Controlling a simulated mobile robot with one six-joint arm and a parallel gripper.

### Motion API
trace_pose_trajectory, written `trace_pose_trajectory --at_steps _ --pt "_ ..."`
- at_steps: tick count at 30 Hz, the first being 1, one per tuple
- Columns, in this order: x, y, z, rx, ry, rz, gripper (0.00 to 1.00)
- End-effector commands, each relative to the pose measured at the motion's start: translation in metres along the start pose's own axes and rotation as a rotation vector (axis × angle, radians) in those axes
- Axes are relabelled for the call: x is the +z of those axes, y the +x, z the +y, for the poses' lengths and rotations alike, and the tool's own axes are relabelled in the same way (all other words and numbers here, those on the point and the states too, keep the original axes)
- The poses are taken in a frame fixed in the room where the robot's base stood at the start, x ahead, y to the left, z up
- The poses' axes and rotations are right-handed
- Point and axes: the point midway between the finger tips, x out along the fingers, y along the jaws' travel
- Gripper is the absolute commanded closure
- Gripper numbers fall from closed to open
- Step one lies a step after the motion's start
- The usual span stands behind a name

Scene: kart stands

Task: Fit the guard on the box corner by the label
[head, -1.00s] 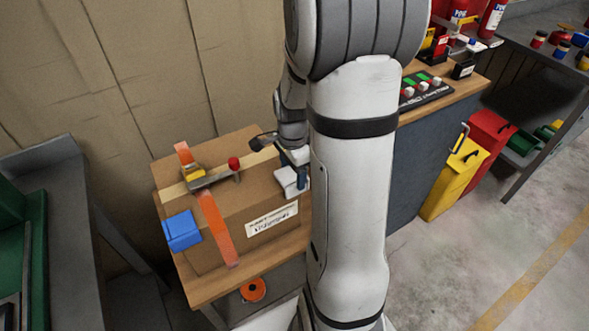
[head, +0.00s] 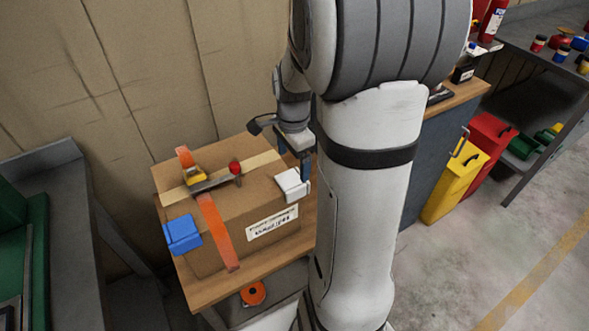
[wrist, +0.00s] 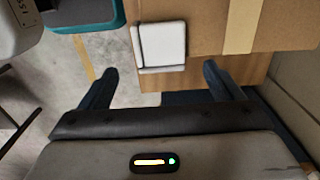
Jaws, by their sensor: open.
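The cardboard box (head: 222,208) stands on a wooden-topped bench. Its label (head: 272,223) is on the front face, near the right corner. A white guard (head: 292,185) sits over that top corner beside the label. In the wrist view the guard (wrist: 160,45) lies on the box (wrist: 205,38) edge, apart from the fingers. My gripper (wrist: 160,69) is open and empty, its two fingers spread wider than the guard. In the head view it is above and behind the guard, partly hidden by my arm. A blue guard (head: 183,234) covers the front left corner.
An orange strap (head: 217,232) crosses the box, with a tensioner (head: 212,182) and red knob on top. An orange roll (head: 253,293) lies on the lower shelf. Yellow (head: 452,185) and red (head: 488,143) bins stand right. A grey bench is at left.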

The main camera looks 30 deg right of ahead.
Motion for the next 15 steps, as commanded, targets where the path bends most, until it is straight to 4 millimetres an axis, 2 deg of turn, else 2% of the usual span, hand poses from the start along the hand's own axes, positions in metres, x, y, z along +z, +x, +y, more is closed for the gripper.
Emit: trace_pose_trajectory --at_steps 1,6,12,15 --pt "0.000 -0.013 -0.001 -0.005 0.000 0.002 0.14" --pt "0.000 -0.043 0.000 -0.003 0.001 0.001 0.14" --pt "0.002 -0.061 0.001 -0.002 -0.015 0.001 0.14" --pt "0.015 -0.069 0.009 -0.017 -0.125 0.007 0.14"
